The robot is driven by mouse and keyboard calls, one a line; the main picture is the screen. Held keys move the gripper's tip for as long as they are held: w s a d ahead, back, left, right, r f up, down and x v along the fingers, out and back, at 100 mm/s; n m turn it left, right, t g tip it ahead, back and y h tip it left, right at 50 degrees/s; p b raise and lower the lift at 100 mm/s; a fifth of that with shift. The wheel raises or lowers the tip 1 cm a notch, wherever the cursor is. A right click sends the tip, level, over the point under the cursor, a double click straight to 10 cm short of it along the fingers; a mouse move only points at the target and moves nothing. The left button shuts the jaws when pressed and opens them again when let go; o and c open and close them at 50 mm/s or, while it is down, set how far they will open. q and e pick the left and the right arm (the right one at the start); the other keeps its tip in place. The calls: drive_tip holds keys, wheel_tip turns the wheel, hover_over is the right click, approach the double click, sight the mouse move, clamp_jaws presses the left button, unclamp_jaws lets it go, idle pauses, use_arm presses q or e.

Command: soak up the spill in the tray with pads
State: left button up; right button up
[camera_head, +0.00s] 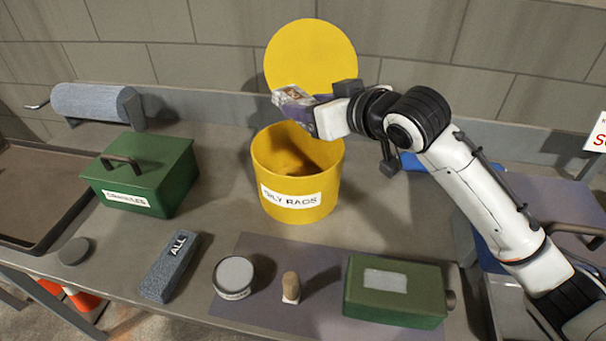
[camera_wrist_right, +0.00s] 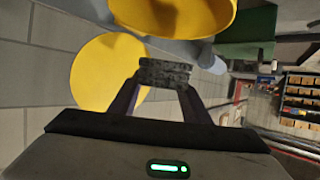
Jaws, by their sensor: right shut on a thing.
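My right gripper (camera_head: 318,112) is above the yellow rag bin (camera_head: 265,190), near its back rim. It is shut on a small dark grey pad (camera_wrist_right: 165,73), which shows mottled in the head view (camera_head: 290,95). The bin's round lid (camera_head: 310,55) stands open behind it. Its label is partly readable and ends in "RAGS"; a brownish patch shows inside. A dark tray (camera_head: 25,190) is at the far left, cut off by the picture edge; I cannot make out a spill in it. My left gripper is not in view.
A green box (camera_head: 140,175) and grey roll (camera_head: 90,103) stand left. At the front are a grey block marked "ALL" (camera_head: 170,267), a round tin (camera_head: 234,277), a small stopper-like piece (camera_head: 291,287) and a green case (camera_head: 395,290). The bench between bin and green box is clear.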

wheel_tip(320, 180, down, 4)
drive_tip(key=b, duration=0.3)
drive_tip(key=shift+r, duration=0.1)
drive_tip(key=shift+w+r, duration=0.1)
drive_tip(key=o, duration=1.2)
drive_tip(key=v, duration=1)
drive_tip(key=shift+d, duration=0.1)
